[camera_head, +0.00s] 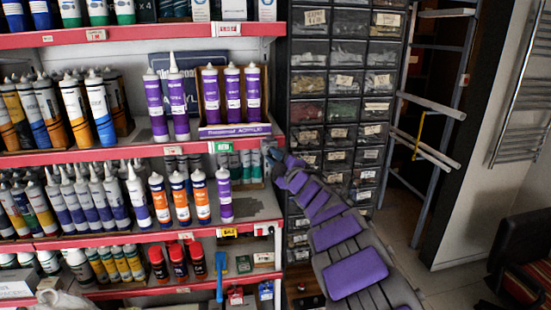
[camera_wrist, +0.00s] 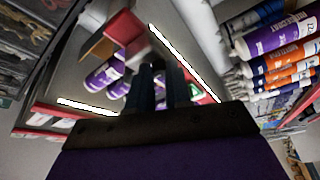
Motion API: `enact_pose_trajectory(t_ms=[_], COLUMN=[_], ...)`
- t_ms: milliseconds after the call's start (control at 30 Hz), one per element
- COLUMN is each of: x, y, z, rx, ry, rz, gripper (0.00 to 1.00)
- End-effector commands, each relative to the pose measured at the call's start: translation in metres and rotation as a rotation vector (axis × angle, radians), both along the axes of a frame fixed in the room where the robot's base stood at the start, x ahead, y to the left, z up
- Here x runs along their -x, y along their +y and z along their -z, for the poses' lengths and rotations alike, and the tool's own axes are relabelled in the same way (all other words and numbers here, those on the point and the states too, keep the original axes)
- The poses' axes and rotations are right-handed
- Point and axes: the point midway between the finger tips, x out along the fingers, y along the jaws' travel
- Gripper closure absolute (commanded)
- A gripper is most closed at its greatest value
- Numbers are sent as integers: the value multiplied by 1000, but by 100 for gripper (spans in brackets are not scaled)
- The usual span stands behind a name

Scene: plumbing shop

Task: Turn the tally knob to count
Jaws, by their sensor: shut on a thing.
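My purple and dark grey arm reaches up from the bottom right in the head view. Its gripper (camera_head: 273,155) is at the right end of the middle red-edged shelf. In the wrist view the two dark fingers of my gripper (camera_wrist: 163,82) point away from the camera. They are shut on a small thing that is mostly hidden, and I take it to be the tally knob. I cannot tell whether either belongs to the knob.
The shelf edge (camera_head: 135,152) runs left of my gripper, with purple tubes (camera_head: 208,95) above and orange-and-white tubes (camera_head: 200,195) below. A black drawer cabinet (camera_head: 335,70) stands right behind my arm. Metal racks (camera_head: 440,110) and a chair (camera_head: 525,255) are farther right, with open floor between.

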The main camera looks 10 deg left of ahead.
Motion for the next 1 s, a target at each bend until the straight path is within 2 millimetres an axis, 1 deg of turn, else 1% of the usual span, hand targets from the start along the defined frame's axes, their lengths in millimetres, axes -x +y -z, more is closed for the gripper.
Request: enact_pose_trajectory(t_ms=[33,300,333,500,600,867,1000], x=[1,1,1,0,0,0,4], y=[3,3,3,2,1,-1,-4], z=[1,1,1,1,1,1,3], rx=[4,5,5,4,2,1,3], ry=[-1,0,0,1,1,1,3], rz=[-5,-4,-4,-3,-2,-1,0], gripper=[100,100,81,64,56,56,56])
